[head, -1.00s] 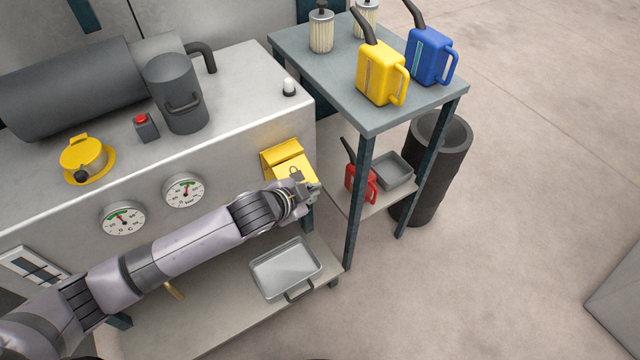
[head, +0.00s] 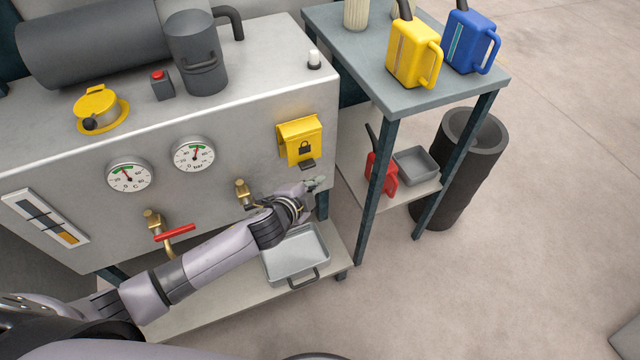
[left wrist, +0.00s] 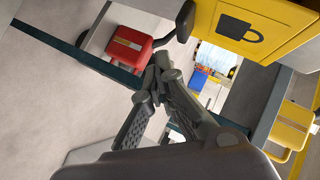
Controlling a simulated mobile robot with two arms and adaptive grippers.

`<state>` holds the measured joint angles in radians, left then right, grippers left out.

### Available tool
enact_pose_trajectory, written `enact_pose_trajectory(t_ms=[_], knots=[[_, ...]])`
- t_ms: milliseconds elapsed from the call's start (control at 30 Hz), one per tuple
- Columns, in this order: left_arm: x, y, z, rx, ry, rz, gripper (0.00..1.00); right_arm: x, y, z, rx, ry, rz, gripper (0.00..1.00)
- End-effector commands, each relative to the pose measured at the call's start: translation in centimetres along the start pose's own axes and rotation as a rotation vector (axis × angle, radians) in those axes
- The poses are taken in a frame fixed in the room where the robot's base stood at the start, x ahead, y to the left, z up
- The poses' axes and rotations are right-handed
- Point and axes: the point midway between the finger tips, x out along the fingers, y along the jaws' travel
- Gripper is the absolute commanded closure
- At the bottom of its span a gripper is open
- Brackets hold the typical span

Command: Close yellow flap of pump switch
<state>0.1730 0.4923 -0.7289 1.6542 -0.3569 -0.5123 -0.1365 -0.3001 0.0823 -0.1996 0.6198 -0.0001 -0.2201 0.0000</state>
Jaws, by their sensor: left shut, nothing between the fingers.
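The yellow flap (head: 303,151) with a black padlock mark hangs down on the front of the grey machine at its right end, below a yellow housing (head: 296,126). A small dark part (head: 308,165) sticks out under the flap. I cannot tell whether the flap lies fully flat; the switch behind it is hidden. In the left wrist view the flap (left wrist: 252,28) shows large at the upper right. My left gripper (head: 316,183) is shut and empty, just below the flap and apart from it. Its fingers (left wrist: 162,68) are together in the left wrist view. My right gripper is not in view.
Two brass valves, one with a red lever (head: 175,233), sit left of the gripper. A metal tray (head: 296,254) lies on the lower shelf. A side table (head: 400,98) with a yellow can (head: 412,55) stands close at right.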

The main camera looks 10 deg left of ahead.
Motion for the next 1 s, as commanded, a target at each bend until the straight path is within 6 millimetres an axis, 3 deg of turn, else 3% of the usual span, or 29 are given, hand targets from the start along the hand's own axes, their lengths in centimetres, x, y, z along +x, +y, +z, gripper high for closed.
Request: enact_pose_trajectory(t_ms=[400, 1000], knots=[[1.6, -0.1, 1.6, 0.000, -0.001, -0.001, 1.00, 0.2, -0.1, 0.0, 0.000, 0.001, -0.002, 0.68], [1.8, -0.1, 1.7, -0.001, 0.000, -0.001, 1.00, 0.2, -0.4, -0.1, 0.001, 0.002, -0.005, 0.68]])
